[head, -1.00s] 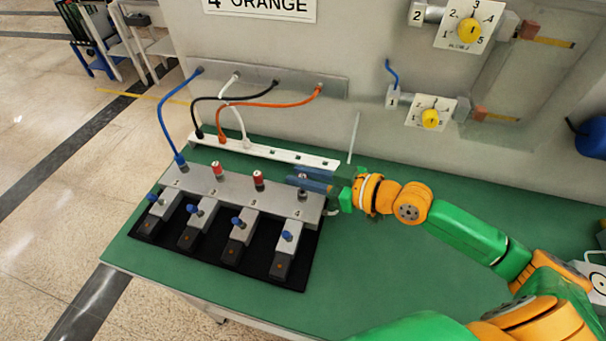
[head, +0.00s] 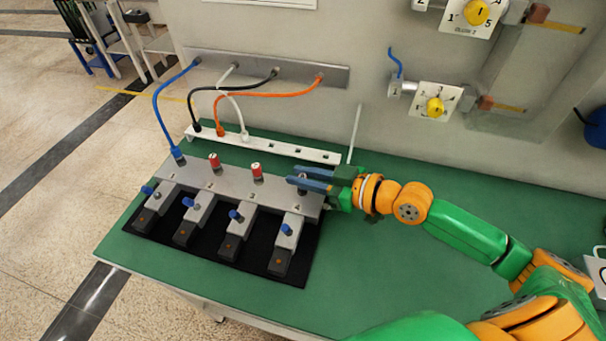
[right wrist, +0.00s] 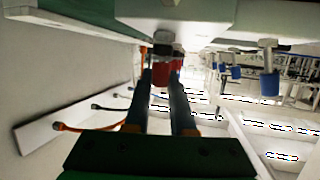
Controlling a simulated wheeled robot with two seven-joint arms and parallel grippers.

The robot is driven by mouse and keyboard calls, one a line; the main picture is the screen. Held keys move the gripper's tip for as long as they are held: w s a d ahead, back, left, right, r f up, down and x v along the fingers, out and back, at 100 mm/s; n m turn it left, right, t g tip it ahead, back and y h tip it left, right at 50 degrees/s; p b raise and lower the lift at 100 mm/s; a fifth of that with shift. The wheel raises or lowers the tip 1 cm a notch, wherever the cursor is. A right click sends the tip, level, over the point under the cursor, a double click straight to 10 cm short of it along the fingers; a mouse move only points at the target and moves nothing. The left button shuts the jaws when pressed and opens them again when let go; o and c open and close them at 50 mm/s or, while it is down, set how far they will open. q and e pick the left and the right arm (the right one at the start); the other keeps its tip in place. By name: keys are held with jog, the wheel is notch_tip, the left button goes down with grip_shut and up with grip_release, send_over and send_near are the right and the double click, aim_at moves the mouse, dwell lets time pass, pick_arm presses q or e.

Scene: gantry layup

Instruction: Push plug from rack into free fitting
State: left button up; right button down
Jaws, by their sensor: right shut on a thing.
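The grey fitting block (head: 232,190) lies on the green table. My left gripper is not in view.
Blue-handled valves (head: 285,230) line the front of the block over a black mat (head: 210,247). A thin white upright (head: 354,134) stands at the rack's right end. The wall has yellow dials (head: 435,106). The table right of the mat is clear.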

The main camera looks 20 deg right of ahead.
jog(key=c, duration=0.7)
grip_release()
jog(key=v, duration=0.2)
jog(key=b+v, duration=0.1)
jog(key=v, duration=0.2)
jog(key=shift+f, duration=0.25)
jog(key=shift+p+v, duration=1.1)
jog(key=shift+p, duration=0.1)
jog(key=shift+r, duration=0.2)
